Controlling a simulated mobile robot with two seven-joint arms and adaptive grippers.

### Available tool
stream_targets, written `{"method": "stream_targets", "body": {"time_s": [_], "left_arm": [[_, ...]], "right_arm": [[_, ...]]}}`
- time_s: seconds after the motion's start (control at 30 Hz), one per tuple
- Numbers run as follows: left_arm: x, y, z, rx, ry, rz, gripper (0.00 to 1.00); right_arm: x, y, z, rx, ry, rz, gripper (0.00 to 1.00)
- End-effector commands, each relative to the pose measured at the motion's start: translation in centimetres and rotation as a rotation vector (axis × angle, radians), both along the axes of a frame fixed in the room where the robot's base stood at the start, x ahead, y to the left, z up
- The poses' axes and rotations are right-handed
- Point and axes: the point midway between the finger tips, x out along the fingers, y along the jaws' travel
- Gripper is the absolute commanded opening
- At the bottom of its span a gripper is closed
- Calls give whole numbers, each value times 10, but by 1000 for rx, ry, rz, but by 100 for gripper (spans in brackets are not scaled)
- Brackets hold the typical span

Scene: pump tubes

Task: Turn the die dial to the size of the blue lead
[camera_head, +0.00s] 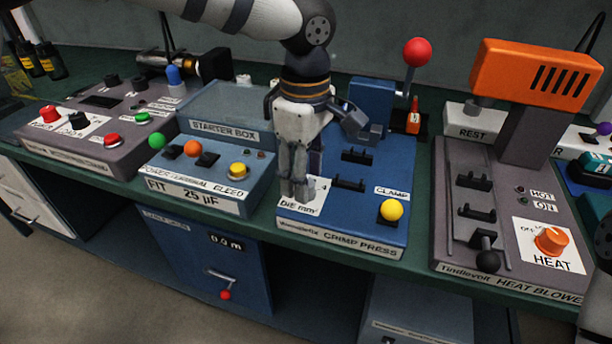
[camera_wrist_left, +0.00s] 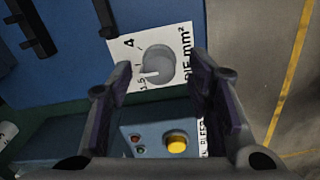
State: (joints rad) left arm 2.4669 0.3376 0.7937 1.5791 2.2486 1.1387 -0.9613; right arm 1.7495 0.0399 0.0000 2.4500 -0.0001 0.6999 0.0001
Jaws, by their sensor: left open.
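The grey die dial (camera_wrist_left: 157,68) sits on a white plate on the blue crimp press (camera_head: 350,232). In the left wrist view its white mark points left, toward the small figure that looks like 1.5; a 4 is printed further up. My left gripper (camera_head: 297,192) points down over the dial's plate and hides the dial in the head view. In the left wrist view its open fingers (camera_wrist_left: 160,72) stand on either side of the dial, with nothing seen held. I cannot make out a blue lead. My right gripper is not in view.
The press has a yellow clamp button (camera_head: 391,210) and a red-knobbed lever (camera_head: 416,54). The starter box (camera_head: 205,180) stands close on the left. The heat blower (camera_head: 522,215) stands on the right, with a strip of green bench (camera_head: 424,190) between.

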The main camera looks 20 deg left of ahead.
Motion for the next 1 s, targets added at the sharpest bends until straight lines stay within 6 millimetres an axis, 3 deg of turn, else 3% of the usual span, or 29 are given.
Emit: {"method": "stream_targets", "body": {"time_s": [0.13,0.37,0.6,1.0], "left_arm": [[0,0,-12,1,-1,-1,46],[0,0,-14,1,-2,-1,46],[0,0,-13,1,-2,-1,0],[0,0,-11,0,-4,67,0]], "right_arm": [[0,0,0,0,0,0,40],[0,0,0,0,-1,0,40],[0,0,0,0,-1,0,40],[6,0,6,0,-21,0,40]]}}
